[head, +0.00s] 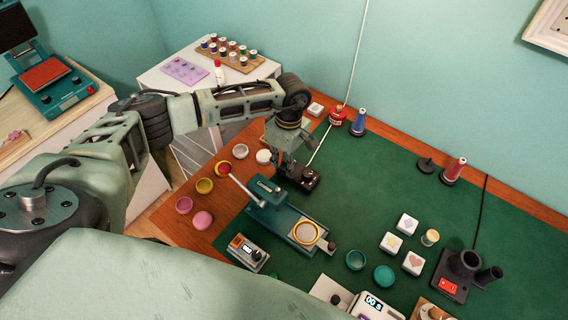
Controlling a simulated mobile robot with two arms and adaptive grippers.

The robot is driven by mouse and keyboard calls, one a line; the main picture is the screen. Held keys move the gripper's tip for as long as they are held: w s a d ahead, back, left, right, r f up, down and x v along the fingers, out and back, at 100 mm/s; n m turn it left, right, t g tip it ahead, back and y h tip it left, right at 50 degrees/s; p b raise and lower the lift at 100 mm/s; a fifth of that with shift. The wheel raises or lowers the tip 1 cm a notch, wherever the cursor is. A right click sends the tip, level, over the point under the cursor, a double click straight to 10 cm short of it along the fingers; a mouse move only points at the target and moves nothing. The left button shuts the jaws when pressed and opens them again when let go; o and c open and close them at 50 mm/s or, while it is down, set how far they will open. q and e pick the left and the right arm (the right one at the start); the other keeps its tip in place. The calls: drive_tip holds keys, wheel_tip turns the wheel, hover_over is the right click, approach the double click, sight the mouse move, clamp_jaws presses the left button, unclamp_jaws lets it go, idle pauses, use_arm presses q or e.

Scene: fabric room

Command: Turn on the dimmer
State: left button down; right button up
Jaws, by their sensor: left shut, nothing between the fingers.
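My left arm comes in from the left, and my left gripper (291,168) points down over the green mat, shut and empty. A small dark box (311,182) with a reddish spot lies right at its fingertips. A pale cord runs from the wall down to this spot, so the box looks like the dimmer. The gripper hides part of it, and I cannot tell whether the fingers touch it or whether it is on. My right gripper is out of view.
A teal press (268,214) with a red-knobbed lever stands just in front of the gripper. A small switch box (247,252) is nearer me. Thread cones (358,122) stand behind. White tiles (408,224) and a black-and-red device (452,282) are at right. The mat's middle right is clear.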

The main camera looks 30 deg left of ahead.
use_arm(q)
drive_tip(key=shift+w, duration=0.1)
drive_tip(key=shift+w+b, duration=0.35)
drive_tip(key=shift+w+d+r, duration=0.1)
drive_tip(key=shift+w+r, duration=0.2)
drive_tip(key=shift+r, duration=0.1)
